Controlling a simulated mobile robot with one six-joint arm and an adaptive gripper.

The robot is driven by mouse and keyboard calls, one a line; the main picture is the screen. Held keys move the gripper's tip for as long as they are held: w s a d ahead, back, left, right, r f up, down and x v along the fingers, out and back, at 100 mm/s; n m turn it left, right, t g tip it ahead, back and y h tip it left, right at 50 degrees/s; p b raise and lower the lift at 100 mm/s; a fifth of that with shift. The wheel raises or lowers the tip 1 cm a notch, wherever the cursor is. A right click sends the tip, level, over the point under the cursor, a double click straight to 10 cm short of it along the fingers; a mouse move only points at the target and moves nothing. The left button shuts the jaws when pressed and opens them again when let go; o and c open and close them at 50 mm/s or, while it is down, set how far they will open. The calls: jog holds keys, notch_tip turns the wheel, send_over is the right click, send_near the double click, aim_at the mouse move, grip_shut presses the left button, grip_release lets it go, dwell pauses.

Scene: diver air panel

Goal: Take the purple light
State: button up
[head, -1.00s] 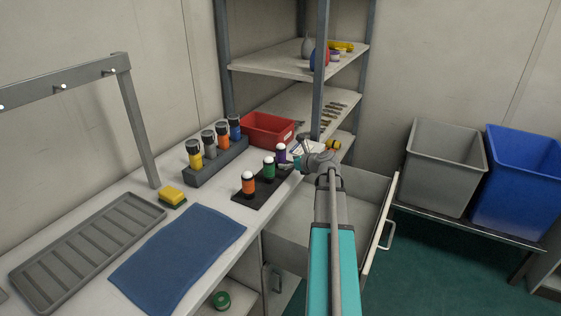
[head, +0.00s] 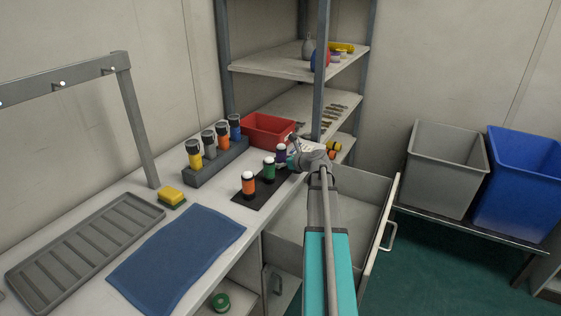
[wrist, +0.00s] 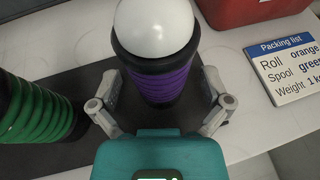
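The purple light (wrist: 160,75) has a white dome top, a black collar and a ribbed purple body. It stands upright on a dark mat (wrist: 50,85). In the head view the purple light (head: 281,153) is the far one of a row, partly hidden by my gripper. My gripper (wrist: 160,98) is open, with one finger on each side of the light's lower body. I cannot tell whether the fingers touch it. A green light (head: 269,169) and an orange light (head: 248,184) stand on the same mat, nearer the front.
A packing list card (wrist: 285,70) lies right of the purple light, and a red bin (head: 268,130) stands behind. A grey rack (head: 215,160) holds several torches. An open drawer (head: 345,205) lies below my arm. A blue cloth (head: 178,255) covers part of the bench.

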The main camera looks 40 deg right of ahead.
grip_shut()
jog(key=shift+r, duration=0.1)
dwell(0.4)
notch_tip(320, 180, up, 3)
jog(key=p, duration=0.3)
jog(key=r+p+v, duration=0.1)
jog(key=p+v, duration=0.4)
jog(key=v, duration=0.3)
jog(key=w+d+r+p+v, duration=0.1)
jog(key=r+p+v, duration=0.1)
jog(key=p+v, duration=0.3)
jog(key=v, duration=0.3)
jog(key=shift+r, duration=0.2)
